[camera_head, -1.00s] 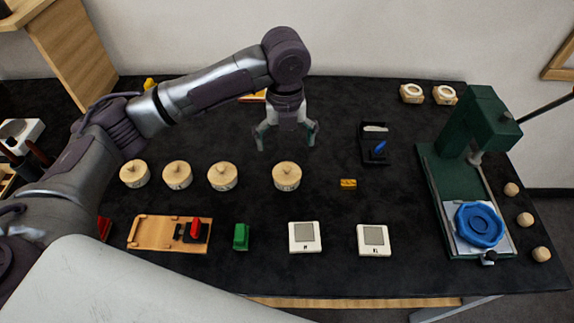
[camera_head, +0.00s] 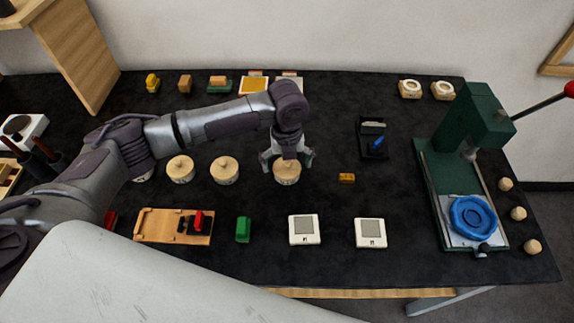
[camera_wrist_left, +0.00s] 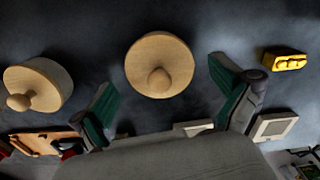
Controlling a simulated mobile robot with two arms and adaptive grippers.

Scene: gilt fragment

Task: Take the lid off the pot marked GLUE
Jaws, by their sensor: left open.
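Several small round pots with pale wooden knobbed lids stand in a row on the black table. Their markings are too small to read, so I cannot tell which says GLUE. My left gripper (camera_head: 287,160) is open over the rightmost pot (camera_head: 287,174), pointing down. In the left wrist view that pot's round lid and knob (camera_wrist_left: 158,65) show between and beyond the two green fingertips, apart from both. Another lidded pot (camera_head: 225,171) stands to its left, and one more (camera_head: 180,169) beyond that; my arm partly hides the leftmost pot. My right gripper is out of view.
A yellow block (camera_head: 346,178) lies right of the rightmost pot. Two white square devices (camera_head: 304,230) and a green block (camera_head: 243,229) are in front. A wooden tray (camera_head: 150,225) lies front left. A green press (camera_head: 430,190) stands at the right.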

